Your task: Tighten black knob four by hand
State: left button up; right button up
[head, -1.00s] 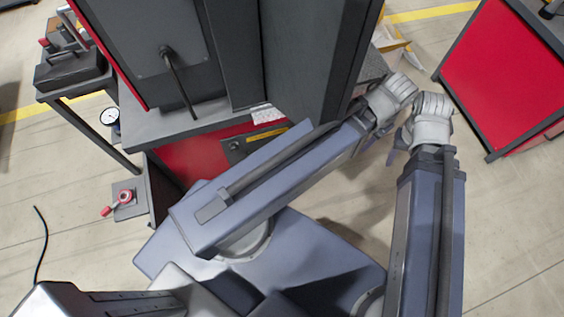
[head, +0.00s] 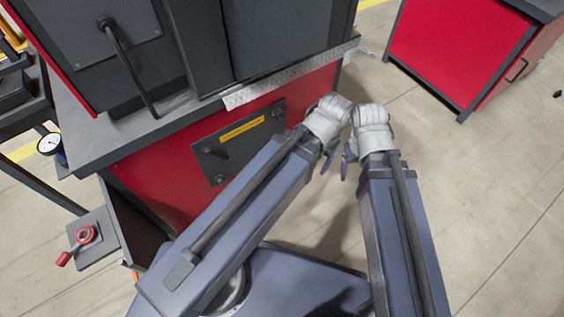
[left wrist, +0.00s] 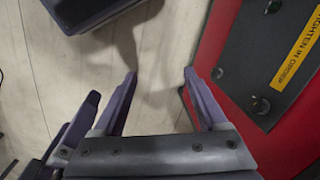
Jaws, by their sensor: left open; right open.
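A dark panel (head: 240,138) with a yellow label is on the red front of the machine. Black knobs sit near its corners: one at upper right (head: 277,113), one at left (head: 208,150), one at lower left (head: 220,179). Which is number four I cannot tell; the panel's lower right is hidden by my left arm. My left gripper (head: 328,158) is right of the panel, apart from it. In the left wrist view it (left wrist: 160,88) is open and empty, with the panel (left wrist: 285,65) to its right. My right gripper (head: 348,160) is open beside the left one, fingers partly hidden.
A grey metal ledge (head: 130,135) runs above the panel. A black lever (head: 128,68) hangs above it. A small plate with a red-handled part (head: 85,238) and a dial gauge (head: 50,144) are at left. A red cabinet (head: 450,55) stands at right, with clear floor in front.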

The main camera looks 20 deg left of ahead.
pick_arm(q)
jog(key=w+a+f+n+b, duration=0.1)
jog(key=w+a+f+b, duration=0.1)
jog(key=f+b, duration=0.65)
jog(key=w+a+f+n+b, duration=0.1)
jog(key=w+a+f+b, duration=0.15)
jog(key=f+b, duration=0.55)
jog(key=w+a+f+n+b, duration=0.1)
jog(key=a+f+b, duration=0.2)
jog(key=f+b, duration=0.55)
jog(key=w+a+r+n+t+y+b, duration=0.2)
jog(key=w+r+n+t+y, duration=0.15)
jog(key=w+n+y, duration=0.55)
jog(key=w+a+f+n+h+b, duration=0.1)
jog(key=w+a+f+b, duration=0.3)
jog(key=a+f, duration=0.1)
jog(key=shift+a+f+h+b, duration=0.3)
jog(key=shift+a+f+b, duration=0.1)
jog(key=shift+f, duration=0.25)
grip_shut()
